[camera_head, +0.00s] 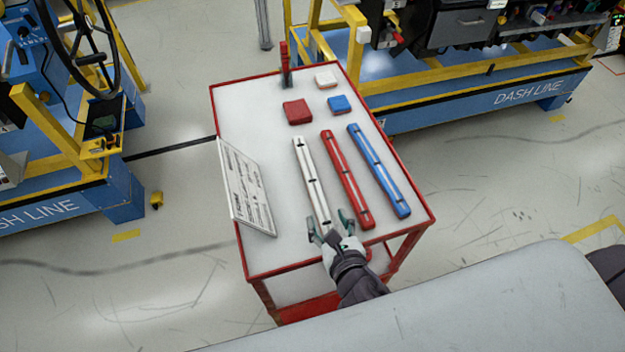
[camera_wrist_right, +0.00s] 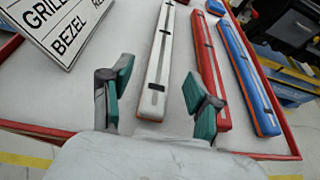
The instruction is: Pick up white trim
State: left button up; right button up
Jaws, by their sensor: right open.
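The white trim (camera_head: 311,178) is a long, thin white strip with dark marks. It lies on the table, left of the red trim (camera_head: 347,180) and the blue trim (camera_head: 379,171). In the right wrist view the white trim (camera_wrist_right: 160,62) runs away from the gripper, its near end showing between the two fingers. My right gripper (camera_head: 331,224) is open and empty at the near end of the white trim; I cannot tell its height above the table. In the right wrist view its green fingertips (camera_wrist_right: 158,88) stand wide apart. My left gripper is not in view.
The red-edged table (camera_head: 265,242) holds a tilted white sign (camera_head: 246,188) at its left side. A red block (camera_head: 297,112), a blue block (camera_head: 339,104) and a white block (camera_head: 326,79) lie at the far end, near an upright red object (camera_head: 285,65). Yellow-blue dash line stands surround the table.

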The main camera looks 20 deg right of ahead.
aim_at(321, 206)
jog(key=shift+f+p+x, duration=0.2)
jog(key=shift+p+x, duration=0.3)
jog(key=shift+x, duration=2.55)
jog(key=shift+s, duration=0.2)
grip_shut()
